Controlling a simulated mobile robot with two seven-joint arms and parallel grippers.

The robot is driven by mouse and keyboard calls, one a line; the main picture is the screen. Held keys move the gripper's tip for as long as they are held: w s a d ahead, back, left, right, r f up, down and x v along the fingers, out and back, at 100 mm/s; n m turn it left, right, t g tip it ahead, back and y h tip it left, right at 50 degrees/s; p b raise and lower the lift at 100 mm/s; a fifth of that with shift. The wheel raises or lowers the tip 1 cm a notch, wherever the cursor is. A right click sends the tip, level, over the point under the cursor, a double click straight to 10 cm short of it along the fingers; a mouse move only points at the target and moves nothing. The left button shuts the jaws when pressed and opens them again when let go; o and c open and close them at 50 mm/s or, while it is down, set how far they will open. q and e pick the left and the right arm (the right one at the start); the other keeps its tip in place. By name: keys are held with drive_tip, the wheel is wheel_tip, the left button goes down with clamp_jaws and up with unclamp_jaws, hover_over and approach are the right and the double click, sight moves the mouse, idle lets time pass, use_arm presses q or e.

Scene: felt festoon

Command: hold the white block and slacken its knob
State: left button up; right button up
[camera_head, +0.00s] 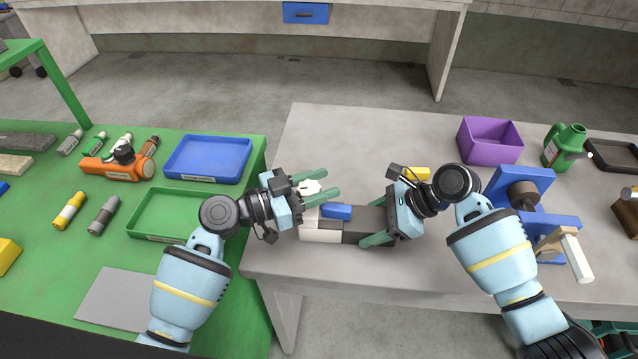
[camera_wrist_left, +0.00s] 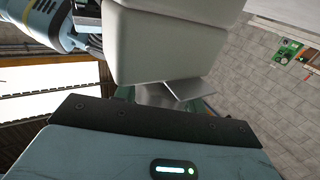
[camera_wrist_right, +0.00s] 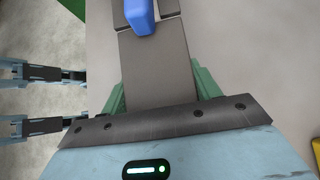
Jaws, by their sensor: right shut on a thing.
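The white block (camera_head: 319,236) is at the left end of a long dark grey body (camera_head: 362,228) near the grey table's front edge. A blue piece (camera_head: 336,211) lies on top; it also shows in the right wrist view (camera_wrist_right: 140,16). A white knob-like part (camera_head: 309,187) sticks out behind the block. My left gripper (camera_head: 329,183) is open, its green fingers on either side of that part. The left wrist view shows a large pale block (camera_wrist_left: 175,40) close up, hiding much of the fingers. My right gripper (camera_head: 368,224) is shut on the grey body (camera_wrist_right: 158,65).
A yellow piece (camera_head: 414,173) lies behind my right gripper. A purple bin (camera_head: 490,141), a green bottle (camera_head: 565,146) and a blue stand (camera_head: 522,188) are at the right. The green table at left holds blue (camera_head: 208,177) and green (camera_head: 133,226) trays. The grey table's back left is clear.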

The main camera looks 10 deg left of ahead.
use_arm(q)
drive_tip(key=shift+c, duration=0.7)
drive_tip(key=shift+f+n+t+y, duration=0.1)
drive_tip(key=shift+n+t+y, duration=0.25)
drive_tip(key=shift+t, duration=0.25)
drive_tip(key=shift+w+a+n+t+y, duration=0.15)
drive_tip(key=shift+a+n+t+y, duration=0.05)
drive_tip(key=shift+n+t+y, duration=1.2)
drive_tip(key=shift+w+a+n+t+y, duration=0.15)
drive_tip(key=shift+n+t+y, duration=1.05)
drive_tip(key=shift+y, duration=0.55)
drive_tip(key=o, duration=1)
drive_tip(key=shift+a, duration=0.1)
drive_tip(key=v, duration=1.2)
drive_tip(key=shift+f, duration=0.1)
